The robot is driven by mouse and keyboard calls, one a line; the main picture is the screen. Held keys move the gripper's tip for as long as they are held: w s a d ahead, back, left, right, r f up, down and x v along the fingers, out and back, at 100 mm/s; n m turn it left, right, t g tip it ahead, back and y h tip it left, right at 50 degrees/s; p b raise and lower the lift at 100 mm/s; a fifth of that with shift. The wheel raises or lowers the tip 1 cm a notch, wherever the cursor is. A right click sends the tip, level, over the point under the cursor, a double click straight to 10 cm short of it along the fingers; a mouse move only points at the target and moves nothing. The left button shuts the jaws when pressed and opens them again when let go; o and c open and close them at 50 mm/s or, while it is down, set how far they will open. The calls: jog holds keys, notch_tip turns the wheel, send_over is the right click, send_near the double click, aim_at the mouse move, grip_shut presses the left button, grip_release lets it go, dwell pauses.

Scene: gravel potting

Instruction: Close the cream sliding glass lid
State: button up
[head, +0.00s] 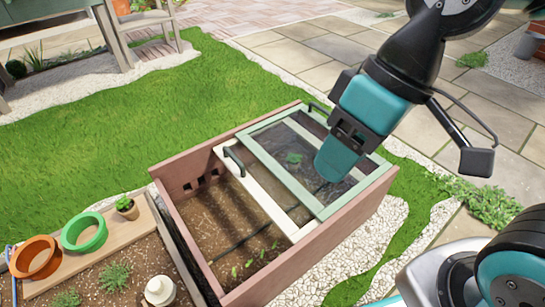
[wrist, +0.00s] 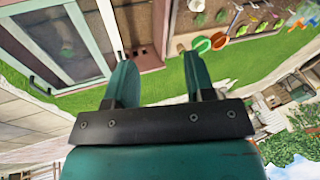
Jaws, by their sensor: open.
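The cream sliding glass lid (head: 262,193) shows as a cream strip with a dark handle (head: 233,160) across the middle of a pinkish-brown box. The rest of this lid seems to lie under or beside the green-framed glass lid (head: 275,165), which covers the box's right part. The box's left part is uncovered and shows soil. My gripper (head: 330,172) is above the green lid's glass, right of the cream handle. In the wrist view my gripper (wrist: 157,62) is open and empty, its two teal fingers apart. The cream strip (wrist: 111,25) shows beyond the left finger.
The box's wooden walls (head: 290,270) surround the soil. A planting bench (head: 75,197) stands left with orange (head: 35,256) and green (head: 84,231) rings, a small pot (head: 127,208) and a whitish bottle (head: 159,291). Grass (head: 90,140) and paving (head: 310,55) lie around.

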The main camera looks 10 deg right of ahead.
jog(key=shift+y, duration=0.3)
jog(key=w, duration=0.3)
jog(key=w+a, duration=0.1)
jog(key=w, duration=0.3)
jog(key=w+a, duration=0.1)
jog(key=w, duration=0.2)
jog(key=shift+w+f, duration=0.4)
grip_shut()
jog(key=w+f+t+y, duration=0.1)
jog(key=w+f, duration=0.5)
jog(key=w, duration=0.5)
jog(key=w+f, duration=0.7)
jog(key=w, duration=0.4)
jog(key=m+b, duration=0.1)
jog(key=b, duration=0.6)
send_over(246, 162)
jog(key=w+d, duration=0.1)
jog(key=d, duration=0.1)
jog(key=shift+t+y, duration=0.4)
notch_tip(246, 162, down, 21)
jog(key=shift+d+f, duration=0.15)
jog(key=shift+s+a+b, duration=0.25)
jog(key=shift+a+b, duration=0.15)
jog(key=shift+a, duration=0.2)
jog(key=shift+s+a+b, duration=0.25)
jog(key=shift+a+b, duration=0.15)
jog(key=shift+a, duration=0.2)
jog(key=shift+s+a, duration=0.25)
jog(key=shift+a, duration=0.25)
